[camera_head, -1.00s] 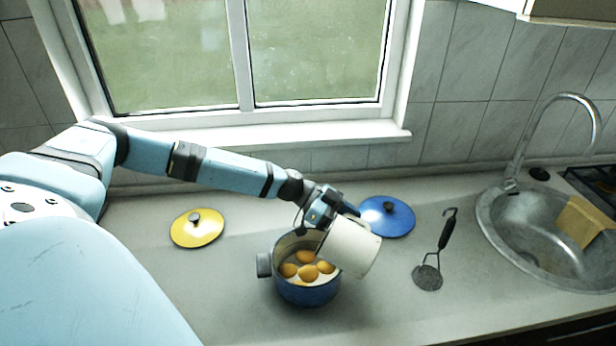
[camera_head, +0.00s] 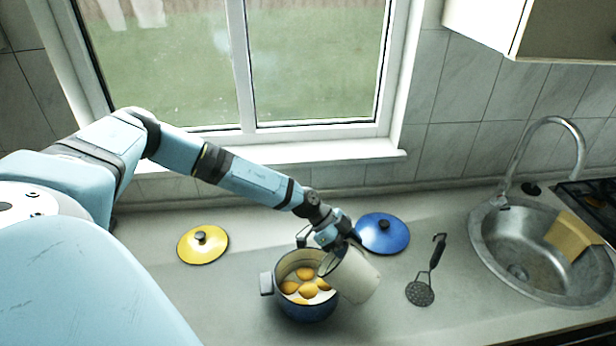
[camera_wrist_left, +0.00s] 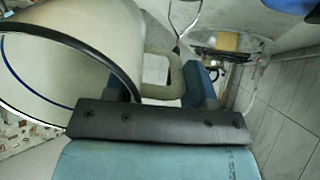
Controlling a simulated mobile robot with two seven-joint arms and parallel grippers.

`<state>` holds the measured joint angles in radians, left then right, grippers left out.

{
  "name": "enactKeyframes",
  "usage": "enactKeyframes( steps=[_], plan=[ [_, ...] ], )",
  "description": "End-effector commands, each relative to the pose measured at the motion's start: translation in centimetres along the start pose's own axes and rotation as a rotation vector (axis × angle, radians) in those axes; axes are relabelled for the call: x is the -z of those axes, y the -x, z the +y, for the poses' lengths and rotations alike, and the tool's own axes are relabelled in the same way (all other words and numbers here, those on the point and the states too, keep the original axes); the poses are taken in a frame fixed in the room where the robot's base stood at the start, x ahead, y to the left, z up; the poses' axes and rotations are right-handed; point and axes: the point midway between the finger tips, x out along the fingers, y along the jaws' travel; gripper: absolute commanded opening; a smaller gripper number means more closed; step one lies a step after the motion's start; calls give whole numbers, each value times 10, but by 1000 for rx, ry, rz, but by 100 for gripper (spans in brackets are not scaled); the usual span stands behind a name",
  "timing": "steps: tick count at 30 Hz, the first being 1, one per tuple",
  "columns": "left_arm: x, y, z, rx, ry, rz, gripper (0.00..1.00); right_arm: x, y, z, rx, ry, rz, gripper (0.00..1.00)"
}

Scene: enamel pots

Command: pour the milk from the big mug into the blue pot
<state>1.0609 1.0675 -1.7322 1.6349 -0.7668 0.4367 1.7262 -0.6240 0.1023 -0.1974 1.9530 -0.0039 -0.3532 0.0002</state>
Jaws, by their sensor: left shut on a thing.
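The blue pot (camera_head: 308,309) stands on the counter, open, with several orange-yellow round pieces and something pale around them inside. The big mug (camera_head: 360,278) is cream-white and tilted over the pot's right side, its mouth towards the pot. My left gripper (camera_head: 334,240) is shut on the mug's handle from above. In the left wrist view the handle (camera_wrist_left: 155,68) lies between the fingers, and the mug's dark rim (camera_wrist_left: 110,62) is at the left. I cannot make out a milk stream or the milk level in the mug. My right gripper is not in view.
A blue lid (camera_head: 384,236) lies behind the mug, and a yellow lid (camera_head: 203,246) lies left of the pot. A masher (camera_head: 421,291) lies at the right, before the sink (camera_head: 490,255). The counter in front of the yellow lid is clear.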

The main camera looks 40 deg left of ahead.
Motion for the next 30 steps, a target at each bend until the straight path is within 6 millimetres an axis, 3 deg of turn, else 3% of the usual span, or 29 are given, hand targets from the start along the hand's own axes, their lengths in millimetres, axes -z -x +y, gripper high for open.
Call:
enactKeyframes(
  steps=[23,30],
  plan=[
    [32,10,0,-3,-16,-304,7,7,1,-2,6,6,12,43],
    [36,-9,1,-4,-18,-478,7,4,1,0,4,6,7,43]
  ],
)
